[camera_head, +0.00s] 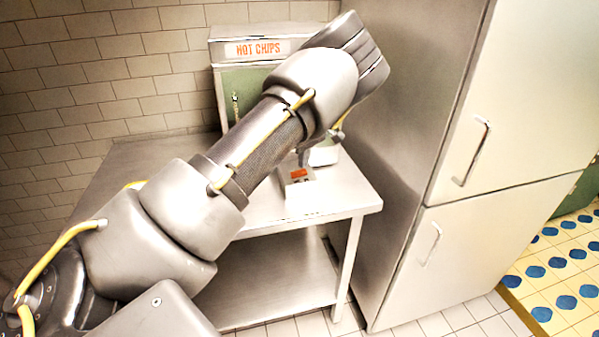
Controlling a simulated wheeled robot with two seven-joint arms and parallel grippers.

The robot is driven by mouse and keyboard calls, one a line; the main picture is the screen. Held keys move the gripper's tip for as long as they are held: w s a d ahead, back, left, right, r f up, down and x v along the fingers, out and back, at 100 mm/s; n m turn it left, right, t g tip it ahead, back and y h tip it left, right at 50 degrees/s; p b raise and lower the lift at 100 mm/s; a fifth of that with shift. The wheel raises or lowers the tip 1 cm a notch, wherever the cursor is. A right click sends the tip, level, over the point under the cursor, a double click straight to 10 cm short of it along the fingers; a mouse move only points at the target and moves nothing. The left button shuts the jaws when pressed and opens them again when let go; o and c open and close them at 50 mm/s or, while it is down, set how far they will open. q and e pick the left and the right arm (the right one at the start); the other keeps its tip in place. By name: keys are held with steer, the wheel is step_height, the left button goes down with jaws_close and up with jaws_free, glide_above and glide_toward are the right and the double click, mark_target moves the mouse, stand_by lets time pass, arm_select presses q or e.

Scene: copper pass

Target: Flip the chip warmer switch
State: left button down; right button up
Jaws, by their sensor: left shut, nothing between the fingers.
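The chip warmer (222,51) is a metal and green cabinet with an orange "HOT CHIPS" label, standing at the back of a steel table. A small light grey switch box (299,198) with an orange-red part on top sits on the table in front of it. My left arm reaches in from the left and covers much of the warmer's front. My left gripper (303,158) is shut and empty, pointing down at the back of the switch box. I cannot tell whether its tips touch the box. My right gripper is out of view.
The steel table (345,196) has a lower shelf and a clear front right corner. A tall steel fridge (395,130) with two handled doors stands close to its right side. A tiled wall (100,75) is behind. Open tiled floor lies at the lower right.

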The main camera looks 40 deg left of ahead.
arm_select(q)
steer(key=shift+f, duration=0.2)
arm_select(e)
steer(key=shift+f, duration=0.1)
arm_select(q)
steer(key=shift+f, duration=0.3)
steer(key=shift+f+b, duration=0.15)
steer(key=shift+b, duration=0.15)
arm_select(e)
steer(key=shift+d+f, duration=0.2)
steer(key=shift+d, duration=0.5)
